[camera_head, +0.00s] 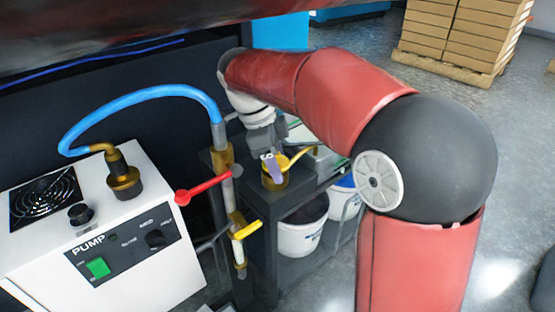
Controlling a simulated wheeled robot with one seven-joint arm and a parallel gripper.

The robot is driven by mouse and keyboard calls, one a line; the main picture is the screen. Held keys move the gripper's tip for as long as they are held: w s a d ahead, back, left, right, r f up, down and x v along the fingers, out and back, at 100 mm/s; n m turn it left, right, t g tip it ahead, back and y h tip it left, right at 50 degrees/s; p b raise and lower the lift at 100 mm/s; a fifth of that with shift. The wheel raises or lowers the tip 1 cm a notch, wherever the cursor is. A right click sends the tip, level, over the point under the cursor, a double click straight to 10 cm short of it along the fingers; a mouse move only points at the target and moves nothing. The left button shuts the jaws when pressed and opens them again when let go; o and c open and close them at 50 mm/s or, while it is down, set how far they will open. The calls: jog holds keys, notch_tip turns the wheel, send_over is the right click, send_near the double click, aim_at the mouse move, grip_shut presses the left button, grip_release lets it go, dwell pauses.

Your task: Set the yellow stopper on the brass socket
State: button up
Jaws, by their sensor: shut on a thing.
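My gripper (271,165) points down over the dark cart at the middle of the view. It is shut on the yellow stopper (300,155), whose arm-like part sticks out to the right of the fingers. The brass socket (274,184) appears as a round, gold-coloured piece on the cart top, right below my fingers. The fingers and wrist hide much of the stopper. I cannot tell whether the stopper touches the socket or hangs just above it.
A white pump box (110,235) with a blue hose (140,94) stands at left. Stacked cartons (455,35) stand far back.

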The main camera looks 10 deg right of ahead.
jog(key=shift+w+a+r, duration=0.1)
jog(key=shift+a, duration=0.25)
jog(key=shift+o, duration=0.2)
jog(key=shift+r+p, duration=0.35)
jog(key=shift+p, duration=0.1)
jog(key=shift+a+r, duration=0.1)
jog(key=shift+r, duration=0.2)
jog(key=c, duration=0.3)
jog(key=shift+r+p, duration=0.25)
jog(key=shift+p, duration=0.1)
jog(key=shift+c, duration=0.3)
jog(key=shift+d+f, duration=0.2)
jog(key=shift+d, duration=0.15)
jog(key=shift+f+b, duration=0.3)
jog(key=shift+f, duration=0.1)
jog(key=shift+r+p, duration=0.3)
jog(key=shift+r+p, duration=0.4)
jog(key=shift+r, duration=0.1)
